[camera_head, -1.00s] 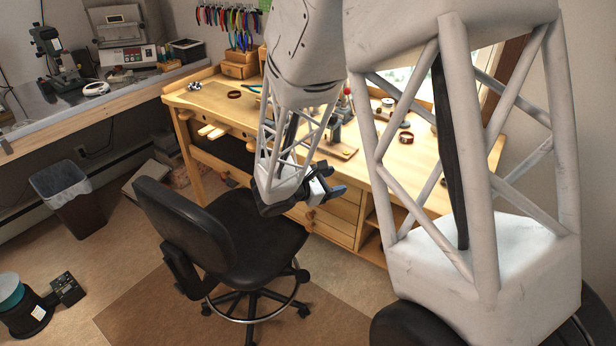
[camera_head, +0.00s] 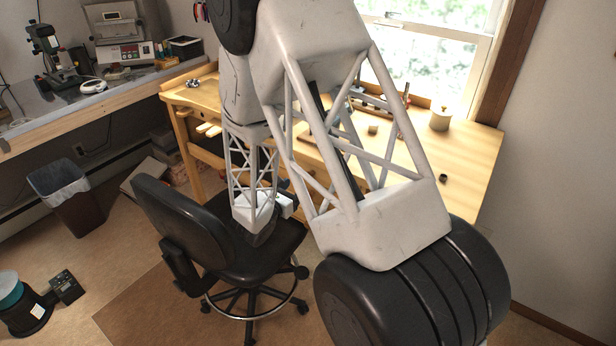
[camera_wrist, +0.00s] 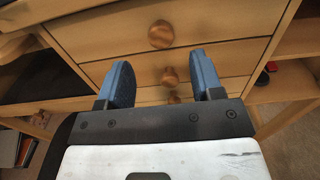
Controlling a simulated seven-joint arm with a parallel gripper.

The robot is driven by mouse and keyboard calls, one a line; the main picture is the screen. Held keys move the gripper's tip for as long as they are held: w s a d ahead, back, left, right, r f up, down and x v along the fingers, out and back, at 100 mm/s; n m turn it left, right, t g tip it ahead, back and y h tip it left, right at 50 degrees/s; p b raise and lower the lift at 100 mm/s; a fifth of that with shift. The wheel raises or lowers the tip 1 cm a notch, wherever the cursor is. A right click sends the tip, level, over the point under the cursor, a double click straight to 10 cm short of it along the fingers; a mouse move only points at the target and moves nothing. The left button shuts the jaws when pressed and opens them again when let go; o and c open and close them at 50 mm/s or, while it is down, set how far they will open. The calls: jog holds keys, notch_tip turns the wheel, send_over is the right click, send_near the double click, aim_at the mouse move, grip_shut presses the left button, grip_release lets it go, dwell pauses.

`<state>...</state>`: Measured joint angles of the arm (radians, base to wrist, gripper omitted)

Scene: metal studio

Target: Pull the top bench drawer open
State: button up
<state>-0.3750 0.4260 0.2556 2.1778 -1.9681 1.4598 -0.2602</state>
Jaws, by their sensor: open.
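The bench drawers show in the wrist view as a stack of wooden fronts with round knobs. The top bench drawer (camera_wrist: 215,30) is the uppermost front in view, with a large round wooden knob (camera_wrist: 161,35). A second knob (camera_wrist: 169,76) and part of a third lie below it. My gripper (camera_wrist: 162,72) is open and empty, its two blue-faced fingers pointing toward the drawer fronts. In the picture the second knob appears between the fingers, and the top knob lies just beyond the fingertips. I see no contact. In the head view my arm hides the drawer fronts and most of the gripper.
A black swivel chair (camera_head: 178,222) stands in front of the bench, close to my forearm. The wooden bench top (camera_head: 470,150) carries small tools and a pot (camera_head: 440,118). A waste bin (camera_head: 72,200) stands at left. Open shelves (camera_wrist: 295,75) lie right of the drawers.

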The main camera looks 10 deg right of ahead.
jog(key=shift+w+d, duration=0.1)
jog(key=shift+x, duration=3.8)
